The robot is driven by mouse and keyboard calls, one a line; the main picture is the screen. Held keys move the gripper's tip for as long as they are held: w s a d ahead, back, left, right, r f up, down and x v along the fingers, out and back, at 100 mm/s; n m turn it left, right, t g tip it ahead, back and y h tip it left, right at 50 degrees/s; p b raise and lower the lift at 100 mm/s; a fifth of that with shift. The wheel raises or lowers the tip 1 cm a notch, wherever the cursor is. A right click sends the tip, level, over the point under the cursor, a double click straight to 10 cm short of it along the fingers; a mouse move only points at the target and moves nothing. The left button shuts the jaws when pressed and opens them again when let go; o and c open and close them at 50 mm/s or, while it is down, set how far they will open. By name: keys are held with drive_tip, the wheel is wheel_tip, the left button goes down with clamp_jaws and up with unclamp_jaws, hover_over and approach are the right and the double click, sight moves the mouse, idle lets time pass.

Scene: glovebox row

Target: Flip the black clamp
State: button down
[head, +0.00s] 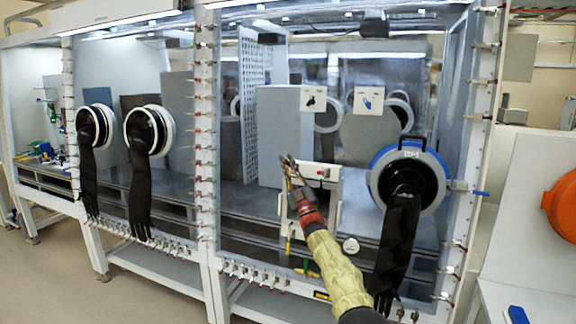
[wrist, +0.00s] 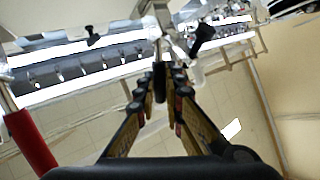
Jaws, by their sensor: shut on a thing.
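My gripper (head: 289,167) is raised in front of the glovebox window, at the upper left of a small white box in the head view. In the wrist view the two fingers of my gripper (wrist: 163,82) close toward each other on a narrow dark piece, which looks like the black clamp (wrist: 160,88). A pale metal bracket stands just beyond the fingertips. The clamp's far end and its exact tilt are hard to make out. In the head view the clamp is too small to tell apart from my fingers.
A blue-ringed glove port (head: 375,178) with a hanging black glove (head: 396,240) is right of my arm. Small clamps line the white frame post (head: 205,130). The wrist view shows a red bar (wrist: 30,142) at lower left. The floor in front is clear.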

drive_tip(key=shift+f, duration=0.1)
drive_tip(key=c, duration=2)
unclamp_jaws()
drive_tip(key=shift+o, duration=0.6)
drive_tip(key=v, duration=1.2)
drive_tip(key=shift+c, duration=0.2)
